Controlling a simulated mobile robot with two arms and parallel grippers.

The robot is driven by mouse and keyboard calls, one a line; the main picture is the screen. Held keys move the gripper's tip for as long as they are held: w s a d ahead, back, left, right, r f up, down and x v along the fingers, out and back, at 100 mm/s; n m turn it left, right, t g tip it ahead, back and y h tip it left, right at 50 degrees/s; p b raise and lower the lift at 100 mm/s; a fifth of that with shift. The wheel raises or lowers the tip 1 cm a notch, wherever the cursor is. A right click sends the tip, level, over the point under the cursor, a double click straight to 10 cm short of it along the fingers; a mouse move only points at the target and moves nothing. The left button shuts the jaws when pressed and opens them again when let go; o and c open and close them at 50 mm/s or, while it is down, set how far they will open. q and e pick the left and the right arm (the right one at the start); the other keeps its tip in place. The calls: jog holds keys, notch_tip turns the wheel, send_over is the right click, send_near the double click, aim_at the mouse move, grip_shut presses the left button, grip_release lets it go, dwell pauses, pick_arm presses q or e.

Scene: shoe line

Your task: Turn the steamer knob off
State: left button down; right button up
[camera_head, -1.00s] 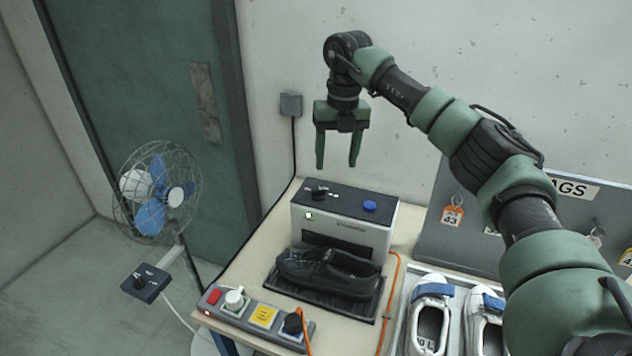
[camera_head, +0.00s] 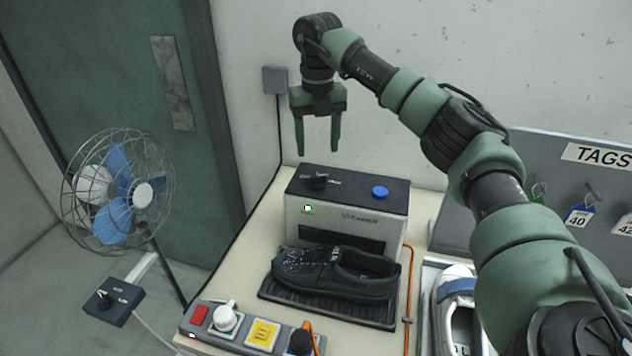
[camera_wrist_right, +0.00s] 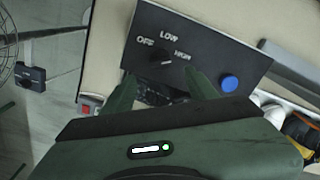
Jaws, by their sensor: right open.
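The steamer (camera_head: 345,215) is a white box with a black top on the table. Its black knob (camera_head: 318,182) is at the top's left, beside a blue button (camera_head: 380,193). A green light (camera_head: 308,208) glows on its front. In the right wrist view the knob (camera_wrist_right: 160,62) sits among the labels OFF, LOW and HIGH; its small white mark seems to lie towards HIGH. My right gripper (camera_head: 317,148) is open and empty, pointing down above the knob and apart from it. In the wrist view its fingers (camera_wrist_right: 160,78) are to either side of the knob. My left gripper is out of view.
A black shoe (camera_head: 335,272) lies on a dark tray in front of the steamer. A power strip (camera_head: 250,330) with plugs runs along the table's front left. An orange cable (camera_head: 408,290) passes right of the steamer. A fan (camera_head: 118,190) stands at left, a tag board (camera_head: 520,165) at right.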

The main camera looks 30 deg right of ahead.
aim_at(318, 176)
notch_tip(318, 176, down, 2)
jog(key=shift+s+f+p, duration=0.1)
jog(key=shift+f+p, duration=0.15)
jog(key=shift+p, duration=0.2)
notch_tip(318, 176, down, 5)
jog(key=shift+r+p, duration=0.1)
jog(key=shift+p, duration=0.55)
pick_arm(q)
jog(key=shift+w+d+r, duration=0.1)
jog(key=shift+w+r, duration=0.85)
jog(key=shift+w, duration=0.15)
pick_arm(e)
jog(key=shift+f, duration=0.4)
grip_shut()
